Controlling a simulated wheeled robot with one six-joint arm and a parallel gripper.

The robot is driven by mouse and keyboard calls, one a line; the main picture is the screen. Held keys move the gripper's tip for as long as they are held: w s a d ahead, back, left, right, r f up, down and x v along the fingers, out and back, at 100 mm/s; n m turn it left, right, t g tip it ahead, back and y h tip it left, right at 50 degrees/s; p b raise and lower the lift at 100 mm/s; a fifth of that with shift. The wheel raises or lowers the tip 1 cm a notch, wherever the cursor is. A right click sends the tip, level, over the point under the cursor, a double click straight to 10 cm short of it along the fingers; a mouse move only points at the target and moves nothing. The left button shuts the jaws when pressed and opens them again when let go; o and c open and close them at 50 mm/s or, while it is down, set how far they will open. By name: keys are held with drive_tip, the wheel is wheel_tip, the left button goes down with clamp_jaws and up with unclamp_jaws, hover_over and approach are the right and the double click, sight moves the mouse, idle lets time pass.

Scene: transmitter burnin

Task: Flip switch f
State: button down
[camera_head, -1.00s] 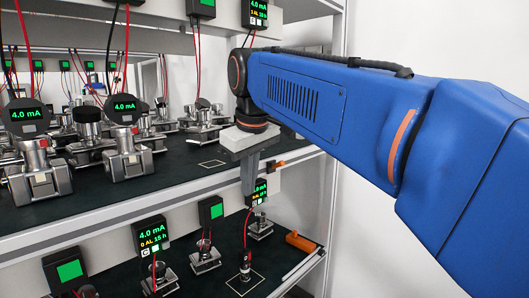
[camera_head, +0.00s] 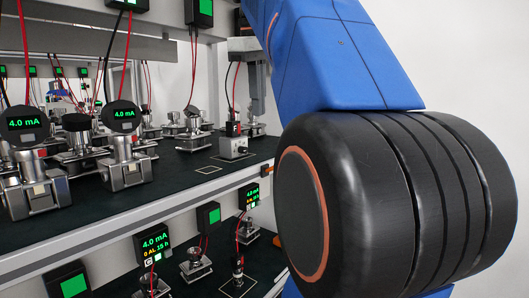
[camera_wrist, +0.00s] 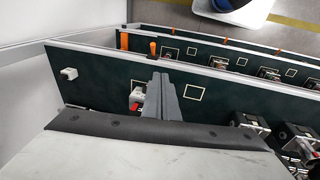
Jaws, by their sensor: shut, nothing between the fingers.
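A second orange lever (camera_head: 278,240) is on the lower shelf's edge, partly hidden by my arm. My gripper (camera_head: 258,112) is shut and empty, above the right end of the upper shelf, apart from the levers. Its closed fingers also show in the wrist view (camera_wrist: 160,88).
A small grey box with wires (camera_head: 233,147) stands below and left of my gripper on the upper shelf (camera_head: 150,198). Several transmitters with green displays (camera_head: 125,115) stand to the left. My arm covers much of the right.

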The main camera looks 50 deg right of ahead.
drive_tip(key=shift+f, duration=0.1)
drive_tip(key=s+d+x, duration=0.1)
drive_tip(key=x, duration=1.2)
drive_tip(key=shift+s+d, duration=0.35)
drive_tip(key=shift+s, duration=0.05)
drive_tip(key=shift+s+f+t, duration=0.15)
drive_tip(key=shift+s+t, duration=0.35)
drive_tip(key=shift+t, duration=0.3)
idle(0.3)
drive_tip(key=f+t, duration=0.1)
drive_tip(key=t, duration=0.1)
drive_tip(key=s+t, duration=0.1)
drive_tip(key=t, duration=0.1)
drive_tip(key=s+f+t, duration=0.1)
drive_tip(key=t, duration=0.1)
drive_tip(key=shift+s+d+f+m+t, duration=0.15)
drive_tip(key=shift+s+f+m+t, duration=0.15)
drive_tip(key=shift+f+m, duration=0.1)
idle(0.4)
drive_tip(key=shift+w+r+y, duration=0.1)
drive_tip(key=shift+y, duration=0.2)
